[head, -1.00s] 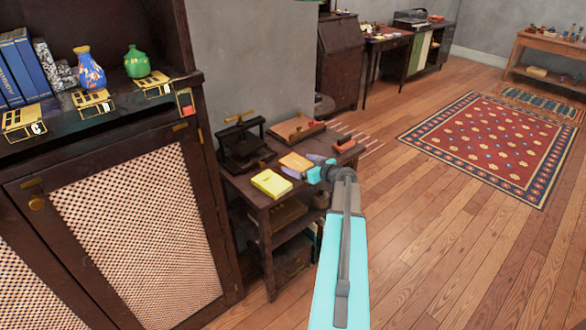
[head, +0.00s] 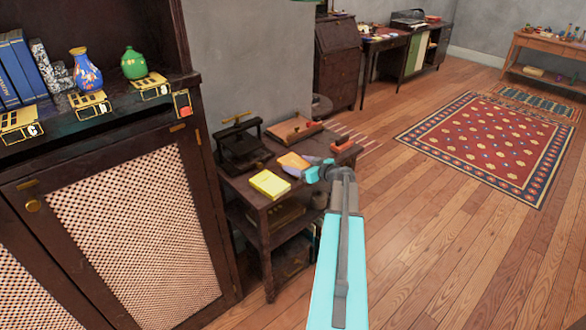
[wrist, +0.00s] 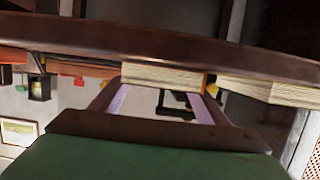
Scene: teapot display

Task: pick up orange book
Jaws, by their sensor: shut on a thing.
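The orange book (head: 292,160) lies on the small dark side table (head: 259,197), beyond a yellow book (head: 270,184). My gripper (head: 303,166), with pale purple fingers, reaches it from the right, over the table's front side, and is shut on the orange book. In the wrist view, the book's pale page edge (wrist: 160,75) sits between my two fingers (wrist: 160,104). The fingers partly hide the book in the head view. The book appears still at table height; I cannot tell whether it touches the tabletop.
In the wrist view, another book (wrist: 250,89) lies close beside the held one. A dark press (head: 240,145) and a wooden box (head: 294,130) stand behind on the table. A cabinet (head: 130,225) stands at left. Open floor (head: 430,265) lies to the right.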

